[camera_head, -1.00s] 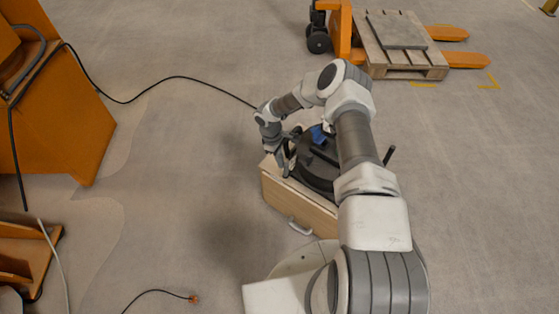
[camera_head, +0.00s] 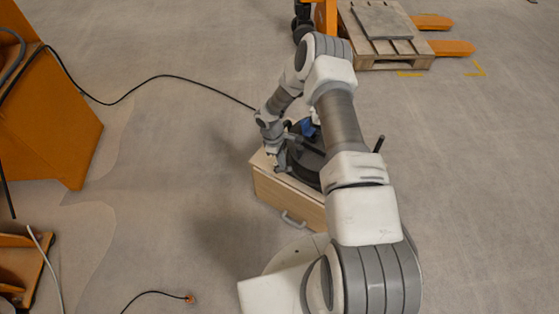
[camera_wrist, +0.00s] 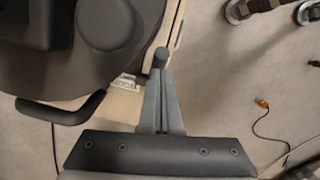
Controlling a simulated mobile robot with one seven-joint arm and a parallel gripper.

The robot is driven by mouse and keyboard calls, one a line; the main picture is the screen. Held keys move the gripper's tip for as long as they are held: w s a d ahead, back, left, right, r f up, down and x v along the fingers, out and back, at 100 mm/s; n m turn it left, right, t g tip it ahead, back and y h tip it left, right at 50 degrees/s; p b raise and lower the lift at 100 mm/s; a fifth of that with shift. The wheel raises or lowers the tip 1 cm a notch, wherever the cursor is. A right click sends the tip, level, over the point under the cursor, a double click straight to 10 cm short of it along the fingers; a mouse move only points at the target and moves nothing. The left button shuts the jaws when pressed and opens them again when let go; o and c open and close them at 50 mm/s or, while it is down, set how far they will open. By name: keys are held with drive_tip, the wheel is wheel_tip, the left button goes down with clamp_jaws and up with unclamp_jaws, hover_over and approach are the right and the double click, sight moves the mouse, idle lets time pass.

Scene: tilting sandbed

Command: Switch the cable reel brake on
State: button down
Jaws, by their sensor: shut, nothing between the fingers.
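The dark cable reel (camera_head: 309,158) lies on a wooden box (camera_head: 290,200), largely hidden behind my arm in the head view. Its blue part (camera_head: 308,127) shows beside the arm. In the wrist view the reel's dark disc (camera_wrist: 50,70) fills the upper left. A black curved bar (camera_wrist: 62,113) sticks out below it. My gripper (camera_wrist: 160,68) is shut and empty, its fingers over the box's edge, to the right of the reel. A small dark rounded end (camera_wrist: 160,57) shows at the fingertips; I cannot tell whether it is the brake lever or touches them.
A black cable (camera_head: 165,78) runs from the orange machine (camera_head: 45,120) at the left to the reel. A pallet (camera_head: 385,40) on an orange pallet truck stands at the back. A loose cable end (camera_head: 190,299) lies in front. The floor at the right is clear.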

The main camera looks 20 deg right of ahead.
drive_tip(key=shift+w+f, duration=0.1)
drive_tip(key=shift+w+a+f+b, duration=0.2)
drive_tip(key=shift+w+a+b, duration=0.2)
drive_tip(key=shift+b, duration=0.35)
drive_tip(key=shift+w+a, duration=0.1)
drive_tip(key=shift+r, duration=0.1)
drive_tip(key=shift+w+a+r, duration=0.1)
drive_tip(key=shift+a+r, duration=0.05)
drive_tip(key=shift+r, duration=0.05)
wheel_tip(320, 180, up, 11)
drive_tip(key=s+p, duration=0.2)
drive_tip(key=p, duration=0.2)
drive_tip(key=shift+s+d, duration=0.2)
drive_tip(key=shift+d, duration=0.1)
